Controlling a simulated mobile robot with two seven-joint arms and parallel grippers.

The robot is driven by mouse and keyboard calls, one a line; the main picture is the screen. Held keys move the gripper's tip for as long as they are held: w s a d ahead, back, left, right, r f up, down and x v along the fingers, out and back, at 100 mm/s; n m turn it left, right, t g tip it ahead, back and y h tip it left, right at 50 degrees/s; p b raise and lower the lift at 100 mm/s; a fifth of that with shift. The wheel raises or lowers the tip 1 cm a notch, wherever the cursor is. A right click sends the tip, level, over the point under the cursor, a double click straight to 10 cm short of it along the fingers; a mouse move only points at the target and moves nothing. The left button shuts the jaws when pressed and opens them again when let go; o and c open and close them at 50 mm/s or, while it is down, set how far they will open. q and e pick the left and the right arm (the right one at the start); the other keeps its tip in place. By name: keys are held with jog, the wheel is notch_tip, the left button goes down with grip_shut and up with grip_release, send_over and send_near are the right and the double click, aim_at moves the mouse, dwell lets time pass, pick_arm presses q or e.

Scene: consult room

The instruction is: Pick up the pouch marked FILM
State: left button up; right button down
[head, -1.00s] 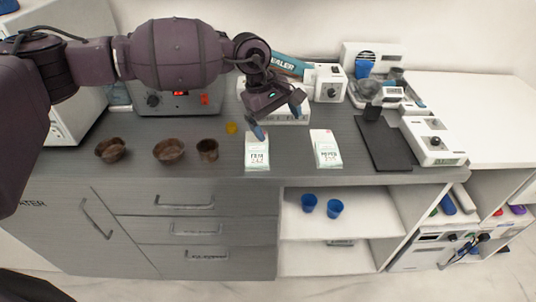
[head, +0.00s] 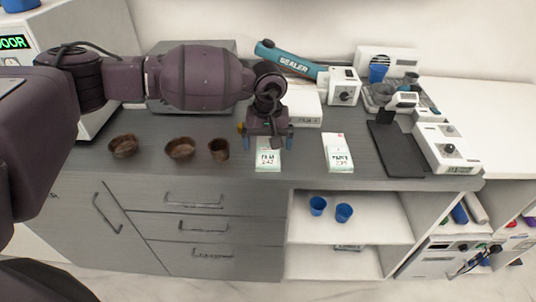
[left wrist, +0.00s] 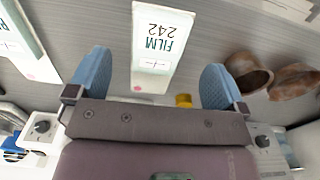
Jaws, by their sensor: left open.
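The pouch marked FILM (head: 268,160) is a white packet with a green band, on the grey counter near its front edge. In the left wrist view the FILM pouch (left wrist: 158,45) shows its label "FILM 242" upside down, between the fingers. My left gripper (head: 267,143) is open, with one blue finger on each side, above the back end of the pouch and partly hiding it. In the left wrist view the open left gripper (left wrist: 155,90) holds nothing. My right gripper is not in view.
A similar pouch marked PAPER (head: 338,155) lies to the right. Brown bowls (head: 180,149) and a small brown cup (head: 219,149) stand to the left. A small yellow item (left wrist: 184,100) is near the left gripper.

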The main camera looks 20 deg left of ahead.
aim_at(268, 158)
pick_arm(q)
jog(key=shift+f, duration=2.55)
jog(key=c, duration=0.9)
